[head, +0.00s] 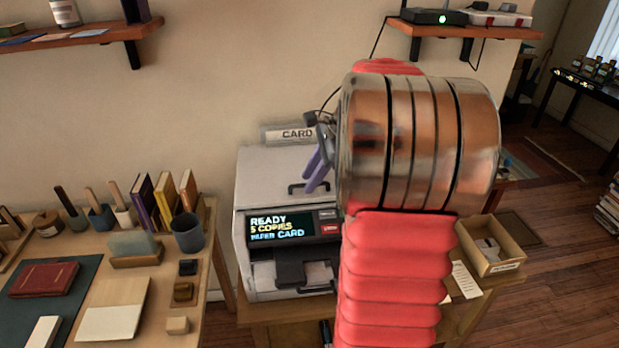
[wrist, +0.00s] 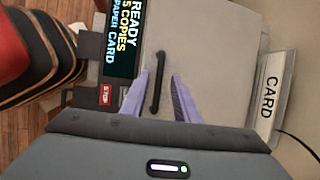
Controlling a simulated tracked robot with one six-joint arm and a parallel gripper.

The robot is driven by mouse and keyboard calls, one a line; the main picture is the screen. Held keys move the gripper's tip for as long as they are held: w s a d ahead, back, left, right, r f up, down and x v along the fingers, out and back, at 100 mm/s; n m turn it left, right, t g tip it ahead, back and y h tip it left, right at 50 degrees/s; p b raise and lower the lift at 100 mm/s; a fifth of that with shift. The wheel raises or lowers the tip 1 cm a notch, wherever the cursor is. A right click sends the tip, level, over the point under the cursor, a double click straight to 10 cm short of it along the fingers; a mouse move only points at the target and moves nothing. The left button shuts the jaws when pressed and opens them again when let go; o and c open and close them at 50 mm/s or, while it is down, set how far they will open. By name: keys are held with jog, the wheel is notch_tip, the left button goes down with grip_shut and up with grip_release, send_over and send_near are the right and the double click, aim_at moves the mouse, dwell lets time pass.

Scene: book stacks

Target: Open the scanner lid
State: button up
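The scanner (head: 245,200) is a light grey box on a wooden stand, with its flat lid (head: 265,165) down. A dark bar handle (head: 296,188) is on the lid. In the wrist view the handle (wrist: 157,82) appears between the two purple fingers of my gripper (wrist: 160,90), which are spread apart with a gap on each side. In the head view my gripper (head: 316,172) is over the lid by the handle, its wrist hidden partly by my arm. I cannot tell if the fingers reach down around the handle.
The scanner's display (head: 280,227) reads READY, 5 COPIES, PAPER CARD, with a red STOP button (wrist: 106,95) beside it. A CARD label (head: 290,134) stands behind the lid. A cardboard box (head: 490,250) is at right; a table with books (head: 165,195) is at left.

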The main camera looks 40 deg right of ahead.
jog(key=shift+c, duration=0.5)
jog(key=c, duration=0.6)
grip_shut()
jog(key=shift+a, duration=0.15)
jog(key=shift+w+r, duration=0.1)
jog(key=shift+r, duration=0.05)
